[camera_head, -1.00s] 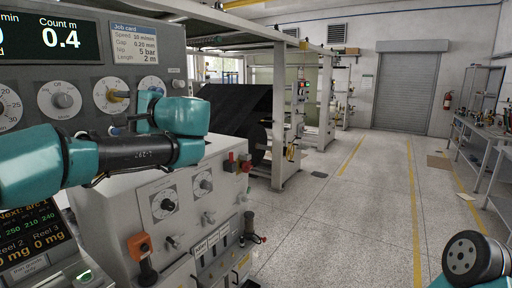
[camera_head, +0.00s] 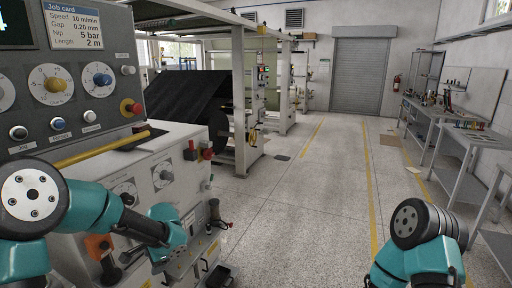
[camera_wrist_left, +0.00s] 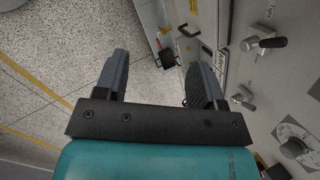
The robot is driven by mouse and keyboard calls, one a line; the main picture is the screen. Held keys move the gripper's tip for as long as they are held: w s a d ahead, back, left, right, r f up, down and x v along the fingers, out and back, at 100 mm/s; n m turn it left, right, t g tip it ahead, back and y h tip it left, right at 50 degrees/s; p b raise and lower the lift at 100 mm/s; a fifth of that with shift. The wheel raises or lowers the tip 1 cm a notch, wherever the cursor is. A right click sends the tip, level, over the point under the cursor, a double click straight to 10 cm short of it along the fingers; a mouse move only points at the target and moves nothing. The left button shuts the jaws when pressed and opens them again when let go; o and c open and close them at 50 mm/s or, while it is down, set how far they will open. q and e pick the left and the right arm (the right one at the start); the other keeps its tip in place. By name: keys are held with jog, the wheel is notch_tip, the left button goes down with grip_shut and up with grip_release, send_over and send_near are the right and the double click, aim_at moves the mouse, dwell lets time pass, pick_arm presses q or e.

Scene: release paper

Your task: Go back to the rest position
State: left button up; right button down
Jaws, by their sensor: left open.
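My left gripper (camera_wrist_left: 158,85) shows in the left wrist view with its two dark fingers spread apart and nothing between them. Below it in that view are the speckled floor and the front of a grey machine. In the head view my left arm reaches in from the lower left in front of the machine, and its gripper's fingers cannot be made out there. My right arm shows at the lower right of the head view, but its gripper is not seen.
The grey machine (camera_head: 160,150) with knobs stands close at left, with a red button (camera_head: 130,108) and a yellow bar (camera_head: 100,149). A black roll (camera_head: 190,100) lies behind it. Benches (camera_head: 440,125) line the right wall. The floor aisle (camera_head: 300,210) between is clear.

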pick_arm(q)
jog(key=s+d+f+n+h, duration=0.2)
jog(key=s+d+f+n, duration=0.1)
jog(key=s+f, duration=0.4)
jog(key=s+d+f+n+h, duration=0.3)
jog(key=s+f+n, duration=0.2)
jog(key=s+f, duration=0.3)
jog(key=s+d+f+n+h, duration=0.3)
jog(key=s+f, duration=0.5)
jog(key=f, duration=0.3)
jog(key=shift+d+f+n, duration=0.35)
jog(key=shift+d+n, duration=0.05)
jog(key=shift+d, duration=0.05)
